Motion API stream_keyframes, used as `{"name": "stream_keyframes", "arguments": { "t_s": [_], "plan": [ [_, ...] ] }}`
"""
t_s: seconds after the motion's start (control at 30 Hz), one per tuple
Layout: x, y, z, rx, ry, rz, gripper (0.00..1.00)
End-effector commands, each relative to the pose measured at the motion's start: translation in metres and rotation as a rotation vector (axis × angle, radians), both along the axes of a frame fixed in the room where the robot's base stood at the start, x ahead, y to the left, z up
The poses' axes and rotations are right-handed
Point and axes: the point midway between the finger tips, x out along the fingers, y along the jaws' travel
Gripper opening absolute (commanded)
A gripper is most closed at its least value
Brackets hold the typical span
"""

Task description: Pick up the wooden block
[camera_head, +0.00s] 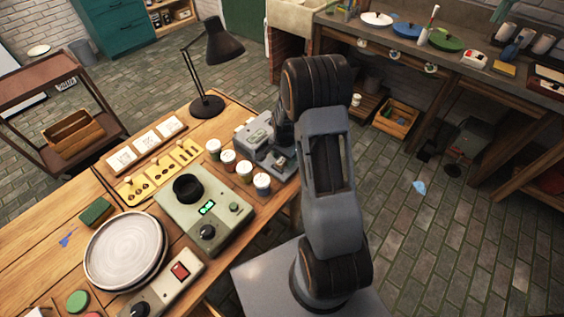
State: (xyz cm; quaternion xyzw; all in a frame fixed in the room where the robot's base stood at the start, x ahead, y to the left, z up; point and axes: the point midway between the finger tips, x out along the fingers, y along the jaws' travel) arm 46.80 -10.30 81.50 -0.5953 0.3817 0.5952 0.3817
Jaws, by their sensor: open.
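No wooden block can be made out for certain in the head view. A small green block-shaped piece (96,211) lies on the wooden table (40,262), but I cannot tell its material. My gripper (281,148) is at the table's far right edge, low beside a grey device (252,133). It is open, but its fingers are small and partly lost against the device. I cannot see anything between them. My arm hides part of the area behind it.
A stack of pale plates (125,250), a control box with a dark round cup (187,188), paint jars (229,160), yellow plates (133,190), white tiles (146,142) and a black lamp (207,104) crowd the table. Open floor (430,230) lies to the right.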

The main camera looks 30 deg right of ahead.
Motion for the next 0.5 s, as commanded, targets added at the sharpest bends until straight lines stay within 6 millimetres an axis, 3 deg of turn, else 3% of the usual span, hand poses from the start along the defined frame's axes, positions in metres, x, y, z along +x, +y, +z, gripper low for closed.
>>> {"name": "stream_keyframes", "arguments": {
  "t_s": [0.2, 0.5],
  "plan": [
    [0.0001, 0.0000, -0.0003, 0.000, 0.000, 0.000, 0.59],
    [0.0000, 0.0000, -0.0001, 0.000, 0.000, 0.000, 0.30]
  ]
}}
